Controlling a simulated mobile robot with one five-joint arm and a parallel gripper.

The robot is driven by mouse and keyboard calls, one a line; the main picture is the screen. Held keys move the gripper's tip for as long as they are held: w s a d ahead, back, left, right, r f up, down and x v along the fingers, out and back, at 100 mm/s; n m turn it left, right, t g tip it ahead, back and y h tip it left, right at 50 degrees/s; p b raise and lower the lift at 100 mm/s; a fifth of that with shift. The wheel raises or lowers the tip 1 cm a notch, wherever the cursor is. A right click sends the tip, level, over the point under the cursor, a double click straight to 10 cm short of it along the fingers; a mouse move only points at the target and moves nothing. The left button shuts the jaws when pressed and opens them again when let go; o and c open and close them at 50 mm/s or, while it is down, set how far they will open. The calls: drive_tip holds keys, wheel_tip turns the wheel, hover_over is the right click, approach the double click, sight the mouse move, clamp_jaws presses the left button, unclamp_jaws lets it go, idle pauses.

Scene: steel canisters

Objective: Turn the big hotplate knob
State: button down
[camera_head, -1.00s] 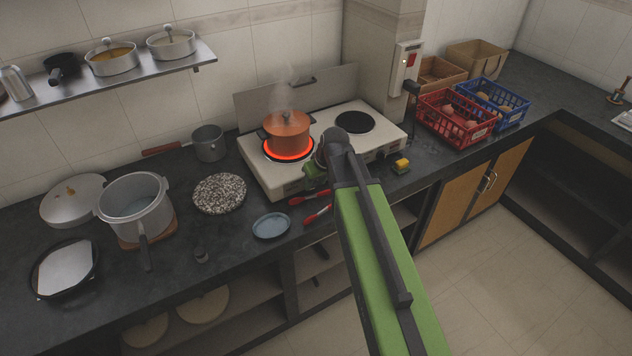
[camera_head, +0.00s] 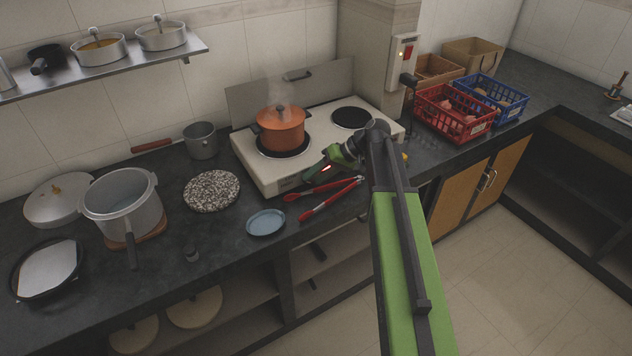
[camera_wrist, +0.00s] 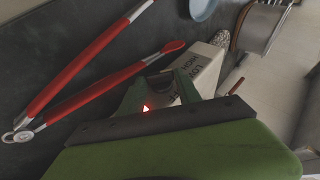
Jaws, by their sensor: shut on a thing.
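The white two-burner hotplate (camera_head: 262,178) stands on the counter against the wall. An orange pot (camera_head: 281,130) with a little steam sits on its left burner, whose ring (camera_head: 283,151) is dark. My gripper (camera_head: 320,168) is at the hotplate's front face, below and right of the pot. The dark big knob (camera_wrist: 158,82) shows in the wrist view between my green jaws, and my gripper is shut on it. LOW and HIGH are printed on the white panel (camera_wrist: 197,70) beside it. A small red light (camera_wrist: 146,107) shows close to the jaws. The jaws hide part of the knob.
Red-handled tongs (camera_head: 327,194) lie on the counter just before the hotplate, close to my gripper. A blue plate (camera_head: 266,222) and a speckled round board (camera_head: 211,191) lie to the left. Red (camera_head: 452,116) and blue (camera_head: 493,99) crates stand at the right.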

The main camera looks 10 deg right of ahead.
drive_tip(key=shift+d+f+y+b, duration=0.1)
drive_tip(key=shift+f+y+b, duration=0.05)
drive_tip(key=shift+y+b, duration=0.4)
drive_tip(key=c, duration=0.8)
unclamp_jaws()
drive_tip(key=shift+c, duration=0.2)
drive_tip(key=p+v, duration=1.1)
drive_tip(key=v, duration=0.6)
drive_tip(key=shift+w+d, duration=0.15)
drive_tip(key=shift+d, duration=0.05)
